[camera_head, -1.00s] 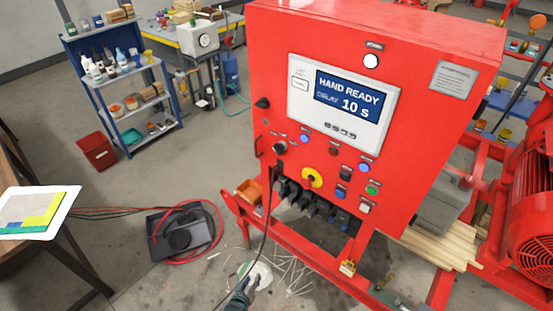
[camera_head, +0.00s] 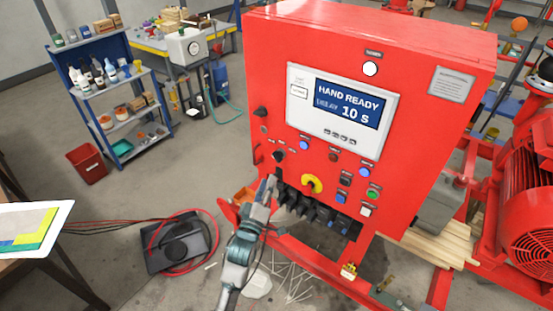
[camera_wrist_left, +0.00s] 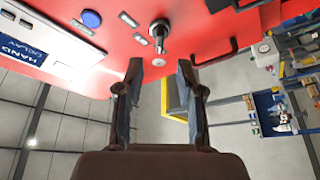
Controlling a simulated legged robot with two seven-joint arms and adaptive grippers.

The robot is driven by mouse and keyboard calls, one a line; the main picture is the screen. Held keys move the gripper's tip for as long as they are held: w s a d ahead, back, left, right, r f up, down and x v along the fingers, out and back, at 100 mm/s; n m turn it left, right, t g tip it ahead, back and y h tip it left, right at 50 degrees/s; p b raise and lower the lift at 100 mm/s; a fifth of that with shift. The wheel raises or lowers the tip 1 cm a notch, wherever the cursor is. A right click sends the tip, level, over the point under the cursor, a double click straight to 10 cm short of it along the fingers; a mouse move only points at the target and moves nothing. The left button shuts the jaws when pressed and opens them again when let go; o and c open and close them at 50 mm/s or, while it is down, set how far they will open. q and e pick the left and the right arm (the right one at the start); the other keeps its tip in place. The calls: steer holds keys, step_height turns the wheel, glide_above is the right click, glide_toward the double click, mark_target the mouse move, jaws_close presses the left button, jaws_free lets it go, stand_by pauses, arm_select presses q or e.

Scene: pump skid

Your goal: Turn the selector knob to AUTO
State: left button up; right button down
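The selector knob (camera_head: 278,156) is a small dark knob with small labels around it, low on the left of the red cabinet's front. In the left wrist view the knob (camera_wrist_left: 159,33) stands out from the panel on a metal collar. My left gripper (camera_head: 268,184) is just below the knob in the head view, apart from it. In the wrist view my left gripper (camera_wrist_left: 160,78) is open and empty, its two fingers spread with the knob beyond the gap. The display (camera_head: 347,102) reads HAND READY, 10 s. My right gripper is not in view.
A blue button (camera_head: 304,145) sits right of the knob and a yellow-red rotary switch (camera_head: 312,184) lower right. A black handle (camera_wrist_left: 216,51) shows beside the knob in the wrist view. Dark cable connectors (camera_head: 310,205) line the cabinet's bottom edge.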

mark_target(276, 161)
arm_select(q)
steer(key=p+x, duration=0.1)
steer(key=x, duration=0.8)
steer(key=shift+w+a, duration=0.1)
steer(key=shift+w, duration=0.05)
steer(key=shift+r, duration=0.1)
jaws_close()
